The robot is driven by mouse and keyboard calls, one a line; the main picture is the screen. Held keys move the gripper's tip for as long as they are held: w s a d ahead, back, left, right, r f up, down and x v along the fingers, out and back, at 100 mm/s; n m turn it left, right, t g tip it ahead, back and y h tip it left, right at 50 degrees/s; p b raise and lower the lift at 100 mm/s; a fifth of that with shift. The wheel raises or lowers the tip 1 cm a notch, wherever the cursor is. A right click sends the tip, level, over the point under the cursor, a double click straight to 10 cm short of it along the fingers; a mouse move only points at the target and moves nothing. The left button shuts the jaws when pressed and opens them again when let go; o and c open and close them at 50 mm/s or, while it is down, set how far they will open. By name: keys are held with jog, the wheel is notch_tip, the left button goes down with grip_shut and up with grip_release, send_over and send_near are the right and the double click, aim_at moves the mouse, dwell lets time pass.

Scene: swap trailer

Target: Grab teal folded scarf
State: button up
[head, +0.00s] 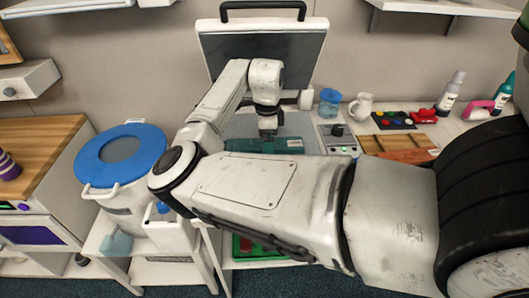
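The teal folded scarf (243,145) lies on a grey surface in front of the raised lid, at the middle of the head view. It is dark teal and flat, with a pale patch at its right end. My arm partly covers its near side. My gripper (267,130) points down right over the scarf, with its tips at or just above it. The fingers are too small and dark to tell whether they are open or shut, or whether they touch the scarf.
A large grey panel (300,50) with a black handle stands upright behind the scarf. A white bin with a blue lid (122,155) stands at left. A blue cup (329,100), a white pitcher (361,106), a wooden board (400,145) and bottles (451,92) crowd the right counter.

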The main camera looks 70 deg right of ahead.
jog(key=shift+c, duration=0.2)
jog(key=c, duration=1.2)
